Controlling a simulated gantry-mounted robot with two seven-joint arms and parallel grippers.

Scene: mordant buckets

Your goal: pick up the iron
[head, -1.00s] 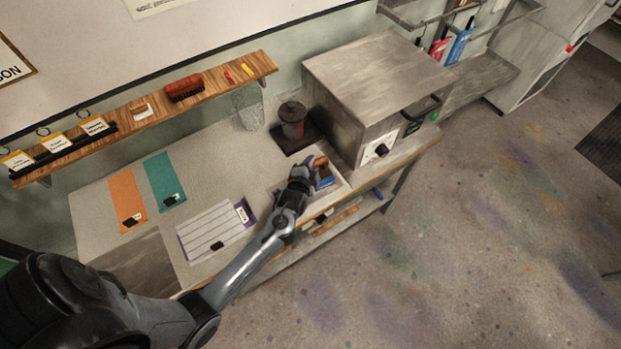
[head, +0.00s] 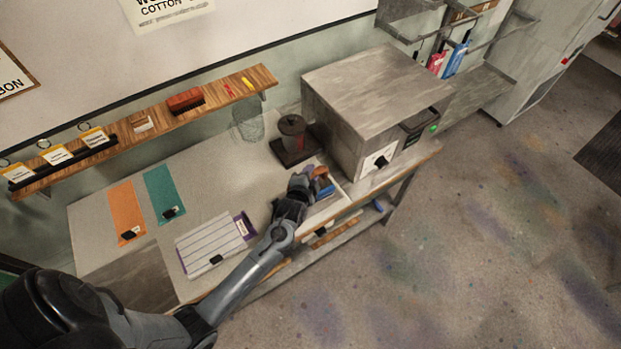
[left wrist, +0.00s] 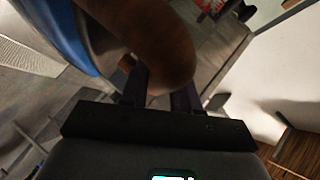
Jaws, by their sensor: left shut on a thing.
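The iron (head: 323,187) shows as a small blue body with an orange-brown handle at the front right of the worktable, partly hidden by my left gripper (head: 308,182). In the left wrist view its thick brown handle (left wrist: 155,45) is close up between the fingers, with the blue body (left wrist: 55,38) at upper left. My left gripper (left wrist: 158,92) is shut on the handle. Whether the iron touches the board under it or is lifted cannot be told. My right gripper is not in view.
A grey metal oven (head: 372,95) stands close behind and right of the iron. A dark lidded pot (head: 293,130) on a dark base is behind it. Striped cloth (head: 215,243), orange (head: 127,212) and teal (head: 164,193) strips lie left. A wooden shelf (head: 220,95) runs along the wall.

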